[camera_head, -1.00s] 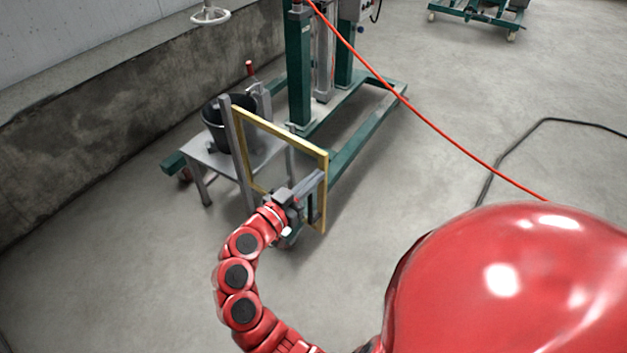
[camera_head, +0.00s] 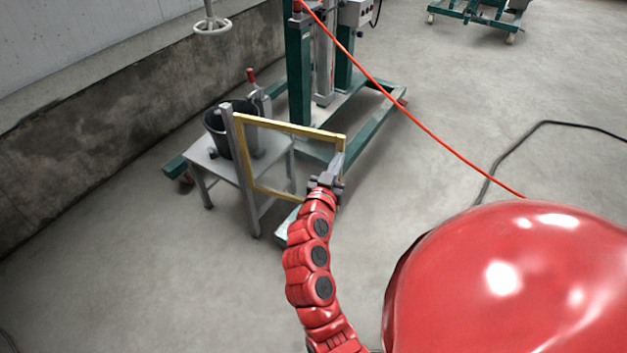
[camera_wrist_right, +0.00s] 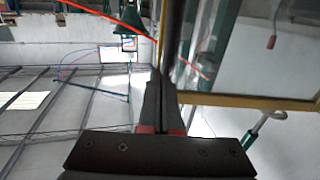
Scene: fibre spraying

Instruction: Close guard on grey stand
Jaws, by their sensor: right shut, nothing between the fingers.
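The guard is a yellow-edged frame (camera_head: 290,126), which joins a grey upright post at its left side. The post stands at the front of the grey stand (camera_head: 223,165). The guard's free side points right, clear of the stand. My right gripper (camera_head: 337,165) is shut and empty at the guard's free right edge; contact is unclear. In the right wrist view the shut fingers (camera_wrist_right: 163,92) are beside the yellow edge of the guard (camera_wrist_right: 250,102). My left gripper is not in view.
A black bucket (camera_head: 215,122) stands on the grey stand. A green machine frame (camera_head: 372,132) is behind. An orange cable (camera_head: 420,120) crosses on the right, and a dark cable (camera_head: 497,160) lies on the floor. Open floor lies left and in front.

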